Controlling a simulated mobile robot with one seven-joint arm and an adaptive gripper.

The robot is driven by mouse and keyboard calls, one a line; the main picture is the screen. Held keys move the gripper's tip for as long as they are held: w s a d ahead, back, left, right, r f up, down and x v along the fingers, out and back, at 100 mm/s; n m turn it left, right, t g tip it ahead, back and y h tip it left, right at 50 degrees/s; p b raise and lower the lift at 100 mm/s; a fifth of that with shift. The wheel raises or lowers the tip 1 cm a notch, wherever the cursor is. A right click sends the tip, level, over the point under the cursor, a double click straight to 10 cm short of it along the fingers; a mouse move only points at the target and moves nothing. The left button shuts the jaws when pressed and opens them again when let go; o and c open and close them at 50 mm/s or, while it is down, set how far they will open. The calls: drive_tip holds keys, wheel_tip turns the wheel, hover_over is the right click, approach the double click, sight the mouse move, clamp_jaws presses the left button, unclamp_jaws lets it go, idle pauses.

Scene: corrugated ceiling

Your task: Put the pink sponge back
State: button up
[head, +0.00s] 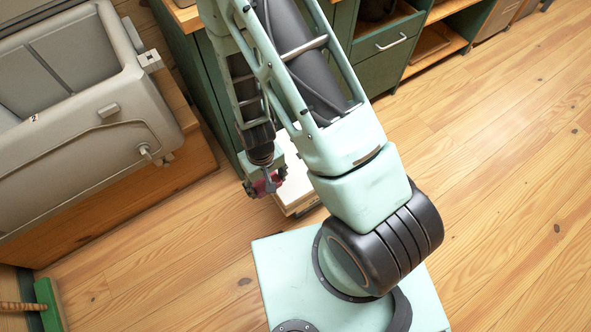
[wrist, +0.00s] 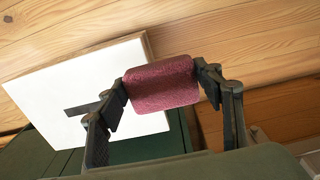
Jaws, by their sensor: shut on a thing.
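My gripper (wrist: 161,92) is shut on the pink sponge (wrist: 162,82), a dark pink, rounded block held between the two black fingers. In the head view, my gripper (head: 266,184) hangs left of my arm, low in front of the green cabinet. The sponge (head: 260,188) shows there only as a small pink patch, partly hidden by the fingers. It is held in the air, and I see nothing under it touching it.
A white wood-edged panel with a dark slot (wrist: 60,84) lies beyond the sponge; it also shows in the head view (head: 294,181) behind my gripper. A green cabinet (head: 379,46) stands at the back. A beige basin (head: 85,125) is at left. Plank floor (head: 500,160) is clear at right.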

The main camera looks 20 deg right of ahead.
drive_tip(key=w+d+f+b, duration=0.1)
drive_tip(key=w+d+f, duration=0.35)
drive_tip(key=d, duration=0.25)
drive_tip(key=b, duration=0.1)
hover_over(298, 175)
drive_tip(key=f, duration=0.4)
drive_tip(key=shift+s+a+f, duration=0.2)
drive_tip(key=shift+s+f, duration=0.05)
drive_tip(key=shift+f, duration=0.05)
drive_tip(key=shift+w+d+f+b, duration=0.1)
drive_tip(key=shift+d+f+b, duration=0.1)
drive_tip(key=shift+b, duration=0.1)
drive_tip(key=shift+w+d+f+b, duration=0.1)
drive_tip(key=shift+f+b, duration=0.35)
drive_tip(key=shift+f, duration=1.3)
drive_tip(key=shift+f, duration=0.15)
drive_tip(key=o, duration=1)
